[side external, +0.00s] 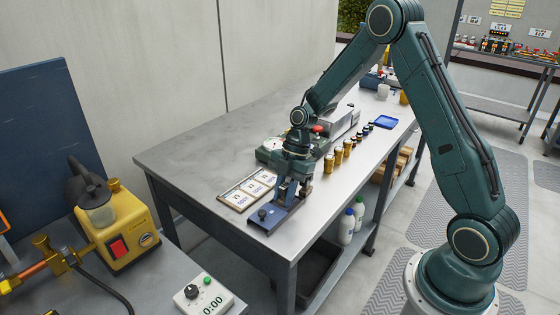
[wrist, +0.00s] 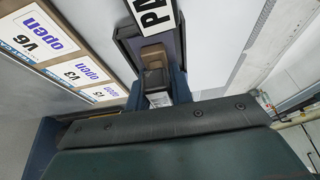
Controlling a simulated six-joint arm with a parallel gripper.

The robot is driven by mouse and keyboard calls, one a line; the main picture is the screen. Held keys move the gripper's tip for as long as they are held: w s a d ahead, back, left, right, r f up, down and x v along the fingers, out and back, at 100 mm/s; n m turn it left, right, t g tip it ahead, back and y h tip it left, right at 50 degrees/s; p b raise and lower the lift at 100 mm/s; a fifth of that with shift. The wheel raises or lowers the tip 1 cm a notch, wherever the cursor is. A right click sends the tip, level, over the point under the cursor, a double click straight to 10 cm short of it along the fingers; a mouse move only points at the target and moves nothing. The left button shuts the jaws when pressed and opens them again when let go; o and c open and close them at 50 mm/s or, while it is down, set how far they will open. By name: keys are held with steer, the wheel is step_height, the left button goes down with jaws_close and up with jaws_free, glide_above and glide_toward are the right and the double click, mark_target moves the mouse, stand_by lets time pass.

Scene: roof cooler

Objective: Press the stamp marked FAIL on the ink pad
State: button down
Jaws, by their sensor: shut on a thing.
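My gripper (side external: 291,190) points down at the far end of a low blue-grey stand (side external: 284,221) near the table's front edge. In the wrist view its blue fingers are shut on a dark-handled stamp (wrist: 155,78), with a tan part beyond it. The held stamp's marking cannot be read. A dark knob (side external: 262,214) stands at the stand's near end. I cannot make out the ink pad for certain.
A tray of cards (side external: 233,201) marked "open" lies left of the stand. A green-grey device (side external: 270,150) stands behind my gripper. Several small bottles (side external: 338,155) line the table to the right, with a blue tray (side external: 386,122) farther back. The table's left part is clear.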

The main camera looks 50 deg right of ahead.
steer(key=shift+r, duration=3.5)
